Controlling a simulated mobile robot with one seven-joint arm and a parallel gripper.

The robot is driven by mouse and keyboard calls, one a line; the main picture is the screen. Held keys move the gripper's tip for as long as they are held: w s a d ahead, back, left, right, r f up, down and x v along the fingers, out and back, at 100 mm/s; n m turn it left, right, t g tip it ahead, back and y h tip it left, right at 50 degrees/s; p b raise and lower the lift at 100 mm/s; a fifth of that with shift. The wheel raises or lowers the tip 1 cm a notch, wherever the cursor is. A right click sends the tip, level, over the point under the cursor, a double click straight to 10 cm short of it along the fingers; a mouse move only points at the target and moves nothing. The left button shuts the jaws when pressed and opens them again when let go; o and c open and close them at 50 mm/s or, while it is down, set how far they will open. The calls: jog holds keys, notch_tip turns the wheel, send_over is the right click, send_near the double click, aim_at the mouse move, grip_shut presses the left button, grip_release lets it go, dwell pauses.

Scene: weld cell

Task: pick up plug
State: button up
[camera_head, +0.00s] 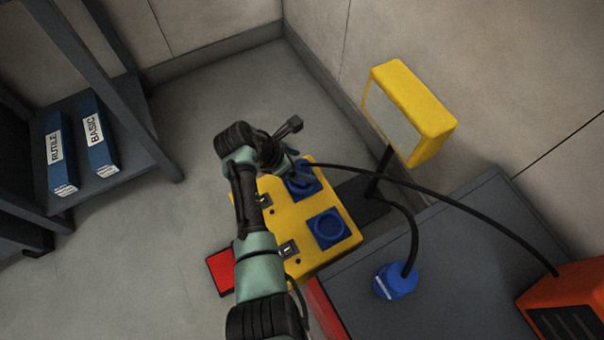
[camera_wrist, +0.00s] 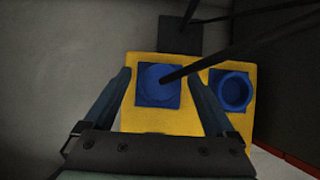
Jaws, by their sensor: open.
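A blue plug (camera_wrist: 158,88) with a black cable sits in one blue socket of the yellow power box (camera_wrist: 150,120). In the head view the power box (camera_head: 272,190) is partly hidden by my arm, and that plug (camera_head: 303,186) is mostly covered. My gripper (camera_wrist: 157,76) is open, its fingers on either side of this plug in the wrist picture; I cannot tell whether they touch it. My gripper (camera_head: 294,163) is above the far socket in the head view. Another blue plug (camera_head: 393,283) with a cable stands on the grey bench (camera_head: 440,250).
The second socket (camera_head: 328,229) is empty; it also shows in the wrist view (camera_wrist: 233,92). A shelf with blue boxes (camera_head: 98,135) stands left. Floor between is clear.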

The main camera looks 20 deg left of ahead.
jog(key=b+x, duration=0.3)
jog(key=shift+s+f, duration=0.15)
jog(key=shift+f, duration=0.3)
jog(key=shift+w+d+f+b, duration=0.2)
jog(key=shift+w+f+b, duration=0.1)
jog(key=shift+f+b, duration=0.15)
jog(key=shift+r, duration=0.15)
jog(key=shift+c, duration=0.2)
grip_shut()
